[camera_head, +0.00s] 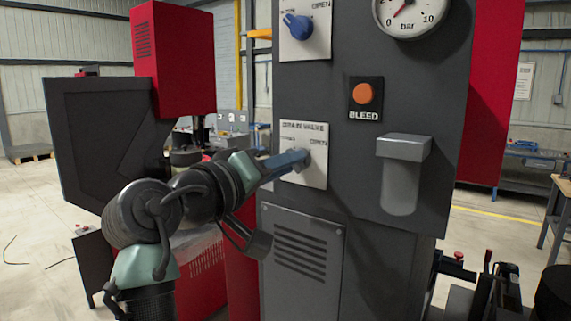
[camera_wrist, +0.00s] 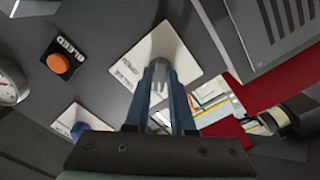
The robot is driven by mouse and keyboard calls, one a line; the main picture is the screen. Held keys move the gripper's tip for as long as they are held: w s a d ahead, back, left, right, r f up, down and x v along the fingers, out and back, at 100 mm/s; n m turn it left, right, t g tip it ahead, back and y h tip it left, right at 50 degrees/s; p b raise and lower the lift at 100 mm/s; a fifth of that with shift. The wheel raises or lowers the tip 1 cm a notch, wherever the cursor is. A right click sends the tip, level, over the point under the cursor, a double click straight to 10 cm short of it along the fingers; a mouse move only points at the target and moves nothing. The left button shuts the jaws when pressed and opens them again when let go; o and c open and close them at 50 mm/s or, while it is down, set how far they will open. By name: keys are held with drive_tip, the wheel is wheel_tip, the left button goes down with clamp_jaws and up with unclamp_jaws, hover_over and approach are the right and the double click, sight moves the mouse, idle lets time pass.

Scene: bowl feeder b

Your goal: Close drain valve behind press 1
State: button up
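The drain valve is a white labelled plate (camera_head: 318,172) on the dark grey front of the machine, with "DRAIN VALVE" along its top and "OPEN" at its right. It also shows in the wrist view as a pale plate (camera_wrist: 187,60) with a grey knob (camera_wrist: 160,46) in its middle. My gripper (camera_head: 302,159) reaches the plate from the left. In the wrist view, the two blue fingers of my gripper (camera_wrist: 160,75) stand close together on either side of the knob's grey handle, apparently shut on it. The fingers partly hide the handle, so its exact pointing is unclear.
A blue-knobbed valve (camera_head: 298,27) sits above. An orange BLEED button (camera_head: 363,93), a pressure gauge (camera_head: 409,14) and a protruding grey box (camera_head: 403,146) are to the right. A louvred panel (camera_head: 301,256) is below. A red and black machine (camera_head: 174,55) stands at the left.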

drive_tip(key=o, duration=0.3)
drive_tip(key=b+v, duration=0.6)
drive_tip(key=v, duration=0.7)
